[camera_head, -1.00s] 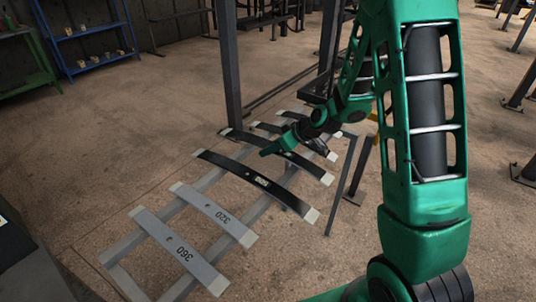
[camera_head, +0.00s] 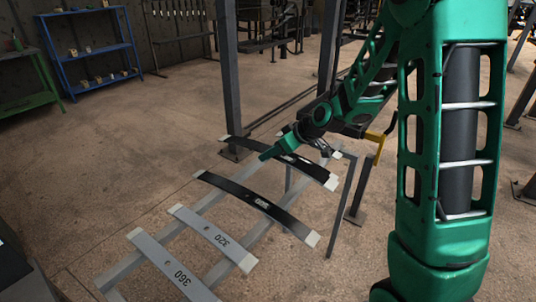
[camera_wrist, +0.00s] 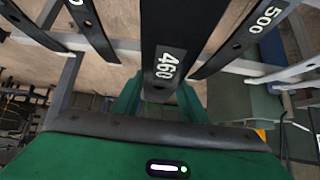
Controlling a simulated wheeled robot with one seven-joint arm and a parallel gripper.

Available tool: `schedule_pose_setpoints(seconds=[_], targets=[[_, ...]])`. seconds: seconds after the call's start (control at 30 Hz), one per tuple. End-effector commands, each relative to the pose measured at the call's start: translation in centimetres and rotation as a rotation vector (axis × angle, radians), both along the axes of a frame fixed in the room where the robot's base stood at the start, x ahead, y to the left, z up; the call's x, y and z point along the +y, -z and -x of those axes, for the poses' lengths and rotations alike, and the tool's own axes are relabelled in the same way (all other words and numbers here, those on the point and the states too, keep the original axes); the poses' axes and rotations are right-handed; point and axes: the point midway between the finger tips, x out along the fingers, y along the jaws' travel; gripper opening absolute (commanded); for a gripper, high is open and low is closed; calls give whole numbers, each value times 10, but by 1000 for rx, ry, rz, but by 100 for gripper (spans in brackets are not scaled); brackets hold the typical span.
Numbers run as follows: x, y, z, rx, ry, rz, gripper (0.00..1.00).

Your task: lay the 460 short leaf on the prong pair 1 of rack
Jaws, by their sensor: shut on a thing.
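The 460 short leaf (camera_wrist: 176,30) is a dark, flat, slightly bowed strip with a white 460 label and light ends. In the wrist view it lies between the green fingers of my gripper (camera_wrist: 158,100), which are shut on it. In the head view my gripper (camera_head: 280,152) covers the middle of this leaf (camera_head: 314,171). The leaf appears raised a little over the stand, but its exact gap is unclear. I cannot tell which structure has prong pair 1; a rack-like frame with hanging strips (camera_head: 181,12) stands in the far background.
The low grey stand (camera_head: 210,191) carries a black leaf (camera_head: 258,203), a 320 leaf (camera_head: 214,238) and a 360 leaf (camera_head: 172,270). A 500 leaf (camera_wrist: 240,38) shows beside the held one. A dark post (camera_head: 229,75) rises behind. Open floor lies left.

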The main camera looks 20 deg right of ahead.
Motion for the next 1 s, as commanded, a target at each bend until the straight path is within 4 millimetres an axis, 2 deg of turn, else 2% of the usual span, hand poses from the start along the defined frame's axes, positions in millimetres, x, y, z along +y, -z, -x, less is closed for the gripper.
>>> schedule_pose_setpoints(seconds=[0.3, 0.47, 0.7, 1.0], targets=[[0, -2, -1, -5, 1, -1, 10], [-1, 4, -2, -4, 51, -1, 10], [-12, 21, -7, -6, 293, -1, 10], [-33, 19, -15, -10, 602, -1, 10]])
